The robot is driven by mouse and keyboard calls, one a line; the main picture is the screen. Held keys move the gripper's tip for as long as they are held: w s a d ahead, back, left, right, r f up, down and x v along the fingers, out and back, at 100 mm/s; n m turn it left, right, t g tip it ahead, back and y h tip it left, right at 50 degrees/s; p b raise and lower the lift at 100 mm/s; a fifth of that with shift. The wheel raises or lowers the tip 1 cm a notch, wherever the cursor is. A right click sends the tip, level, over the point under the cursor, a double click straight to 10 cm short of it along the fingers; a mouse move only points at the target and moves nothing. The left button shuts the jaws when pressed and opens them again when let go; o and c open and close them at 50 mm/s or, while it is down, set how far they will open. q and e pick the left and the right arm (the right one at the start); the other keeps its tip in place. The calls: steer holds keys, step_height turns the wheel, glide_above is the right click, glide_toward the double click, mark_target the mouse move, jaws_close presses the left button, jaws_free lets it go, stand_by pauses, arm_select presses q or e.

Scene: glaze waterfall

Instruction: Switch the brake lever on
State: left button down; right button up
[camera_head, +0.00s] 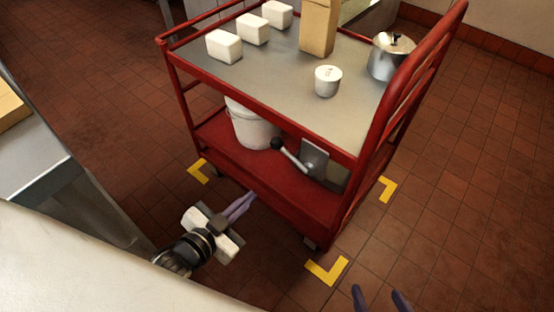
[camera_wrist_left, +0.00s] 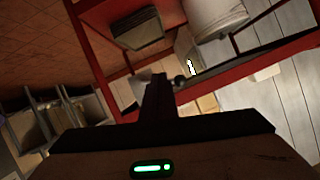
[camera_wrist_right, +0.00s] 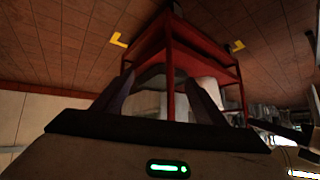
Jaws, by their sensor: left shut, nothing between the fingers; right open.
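The brake lever (camera_head: 291,156) is a metal rod with a black ball knob. It sits at the lower shelf of the red cart (camera_head: 255,170), in front of a grey plate (camera_head: 315,158), with its knob end up and to the left. My left gripper (camera_head: 247,197) is shut and empty, low beside the cart's near lower edge, apart from the lever. In the left wrist view its closed fingers (camera_wrist_left: 157,80) cover the middle, and a grey plate (camera_wrist_left: 142,28) shows above. My right gripper (camera_head: 382,296) is open and empty at the bottom edge, right of the cart.
A white bucket (camera_head: 253,128) stands on the lower shelf beside the lever. The cart top holds white blocks (camera_head: 224,46), a tan box (camera_head: 319,25), a white cup (camera_head: 328,81) and a metal pot (camera_head: 390,57). Yellow marks (camera_head: 327,270) surround the cart. A counter is at left.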

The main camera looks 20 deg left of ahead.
mark_target(277, 149)
arm_select(q)
steer(key=w+r+m+t+h+b, duration=0.3)
steer(key=w+m+h+b, duration=0.3)
steer(key=m, duration=0.3)
steer(key=shift+d+r+t+b, duration=0.4)
steer(key=shift+d+r+b, duration=0.1)
steer(key=shift+r, duration=0.4)
arm_select(e)
steer(key=shift+t, duration=0.3)
steer(key=f, duration=0.5)
steer(key=shift+w+a+f, duration=0.15)
steer(key=shift+a+f, duration=0.1)
steer(key=shift+a, duration=0.15)
